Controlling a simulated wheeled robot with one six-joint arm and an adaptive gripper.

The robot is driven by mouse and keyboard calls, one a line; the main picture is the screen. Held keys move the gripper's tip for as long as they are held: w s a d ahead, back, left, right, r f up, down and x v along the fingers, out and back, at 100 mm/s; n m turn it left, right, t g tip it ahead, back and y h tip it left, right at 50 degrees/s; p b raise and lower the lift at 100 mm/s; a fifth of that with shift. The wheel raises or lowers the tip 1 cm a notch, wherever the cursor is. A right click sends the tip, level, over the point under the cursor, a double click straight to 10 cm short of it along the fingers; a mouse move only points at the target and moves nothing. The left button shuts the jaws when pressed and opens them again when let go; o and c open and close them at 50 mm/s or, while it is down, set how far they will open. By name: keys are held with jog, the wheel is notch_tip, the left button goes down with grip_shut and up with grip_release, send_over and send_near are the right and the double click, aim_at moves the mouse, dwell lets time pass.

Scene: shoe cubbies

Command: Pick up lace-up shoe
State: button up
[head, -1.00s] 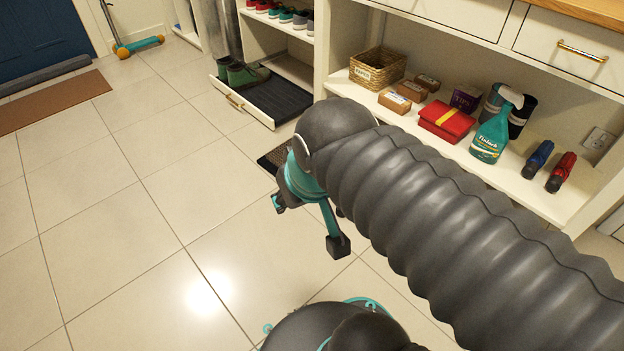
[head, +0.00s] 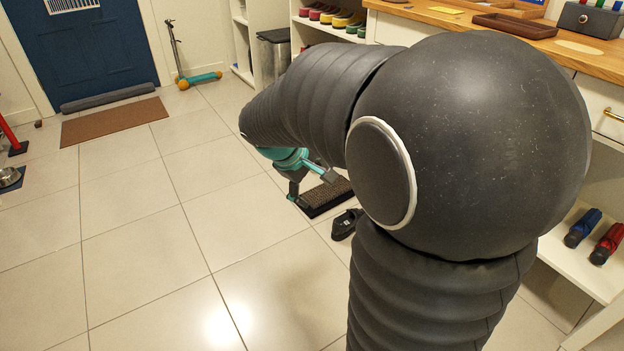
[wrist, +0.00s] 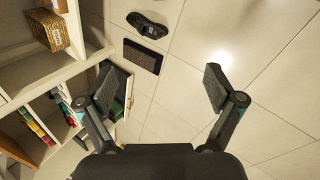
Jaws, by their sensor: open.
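A dark shoe (head: 345,223) lies on the tiled floor beside a small mat, partly hidden behind my arm in the head view. In the wrist view the shoe (wrist: 147,25) shows near the top, with a pale patch on it; I cannot make out its laces. My gripper (head: 314,190) is open and empty in the head view, above the floor by the mat. In the wrist view its two fingers (wrist: 160,88) are wide apart, with bare tiles between them. The shoe is apart from the gripper, beyond the fingertips.
Shelves with a wicker basket (wrist: 47,29) stand at the left of the wrist view. A scooter (head: 190,70) and brown doormat (head: 114,121) are far off.

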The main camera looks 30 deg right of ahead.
jog(key=w+d+f+n+g+h, duration=0.1)
jog(key=w+d+f+n+h, duration=0.2)
jog(key=w+d+f, duration=0.5)
jog(key=n+t+h+p, duration=0.1)
jog(key=n+t+h, duration=0.25)
jog(key=n, duration=0.95)
send_over(338, 220)
jog(key=s+a, duration=0.4)
jog(key=a, duration=0.4)
notch_tip(338, 220, down, 36)
jog(key=shift+h, duration=0.45)
jog(key=x, duration=0.7)
jog(key=shift+w+d+f, duration=0.1)
jog(key=shift+d+f, duration=0.05)
jog(key=shift+f, duration=0.05)
jog(key=shift+s+f+b+x, duration=0.1)
jog(key=shift+s+b+x, duration=0.1)
jog(key=shift+x, duration=0.7)
jog(key=shift+s+f+b+x, duration=0.1)
jog(key=shift+b+x, duration=0.05)
jog(key=shift+x, duration=0.7)
jog(key=shift+s+f+b+x, duration=0.1)
jog(key=shift+b+x, duration=0.1)
jog(key=shift+x, duration=0.7)
